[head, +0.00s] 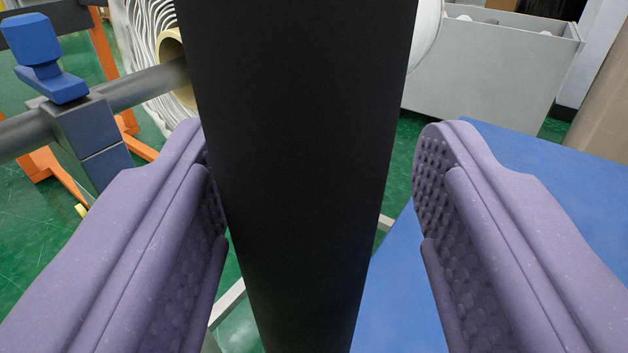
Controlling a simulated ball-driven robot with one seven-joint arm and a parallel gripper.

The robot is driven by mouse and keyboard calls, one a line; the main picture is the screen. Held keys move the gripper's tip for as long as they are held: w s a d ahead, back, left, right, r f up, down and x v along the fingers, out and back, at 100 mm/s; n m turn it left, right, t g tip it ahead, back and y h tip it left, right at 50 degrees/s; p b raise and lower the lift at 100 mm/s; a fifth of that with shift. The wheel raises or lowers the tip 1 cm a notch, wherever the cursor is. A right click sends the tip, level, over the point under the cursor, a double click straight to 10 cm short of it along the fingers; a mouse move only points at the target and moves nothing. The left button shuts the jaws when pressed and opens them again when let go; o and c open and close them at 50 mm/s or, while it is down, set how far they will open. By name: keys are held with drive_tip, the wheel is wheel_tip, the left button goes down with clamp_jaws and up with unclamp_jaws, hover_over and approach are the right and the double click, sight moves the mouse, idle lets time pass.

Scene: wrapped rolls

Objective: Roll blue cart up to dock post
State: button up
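A broad blue flat surface (398,295), which looks like the deck of the blue cart, lies low on the right, partly hidden behind my right finger. A wide matte black upright bar (310,120) runs from top to bottom between my fingers; whether it is the cart's handle or another part I cannot tell. My gripper (318,140) has two purple fingers with studded pads. It is open around the black bar. The left finger is very near or touching the bar, and a clear gap shows on the right. I cannot make out a dock post.
A grey bin (480,75) stands behind at the upper right, with a tan cylinder (600,100) at the right edge. On the left, a grey shaft (145,88) with a blue clamp (45,60) carries a white-wrapped roll (145,50) on an orange frame (104,50). The floor is green.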

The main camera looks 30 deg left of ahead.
drive_tip(key=p+v, duration=0.2)
drive_tip(key=v, duration=0.5)
drive_tip(key=shift+s+d, duration=0.2)
drive_tip(key=shift+s, duration=0.2)
